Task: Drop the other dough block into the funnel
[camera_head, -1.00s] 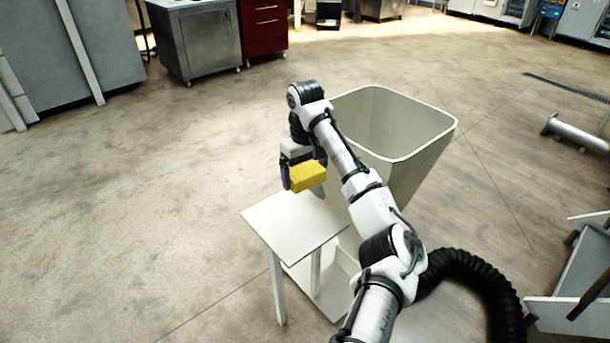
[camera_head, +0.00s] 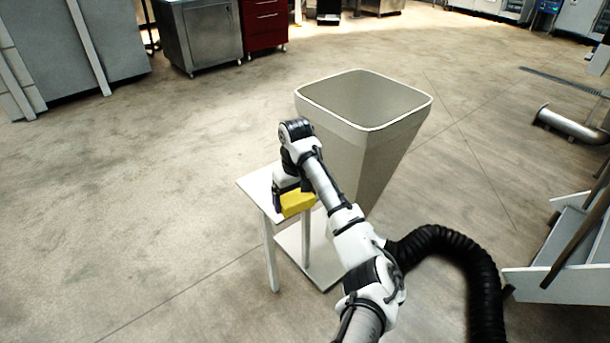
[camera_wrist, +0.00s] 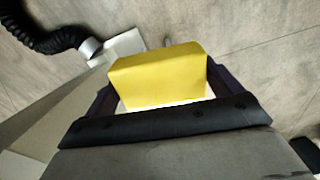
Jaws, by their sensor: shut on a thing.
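A yellow dough block (camera_head: 297,203) is held in my gripper (camera_head: 291,200), with the white table (camera_head: 254,184) behind it in the head view. In the wrist view the dough block (camera_wrist: 158,78) sits between the two dark fingers of my gripper (camera_wrist: 157,88), which are shut on its sides. The funnel (camera_head: 371,150) is a large grey hopper with a wide, open square top. It stands right behind my arm, and its mouth is higher in the picture than the block. My arm hides part of its wall. No other dough block shows.
A black corrugated hose (camera_head: 465,262) curves over the floor at the right of my arm. Grey steps (camera_head: 570,262) stand at the far right. A metal cabinet (camera_head: 203,38) and a red drawer unit (camera_head: 264,25) stand at the back. The floor at left is clear.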

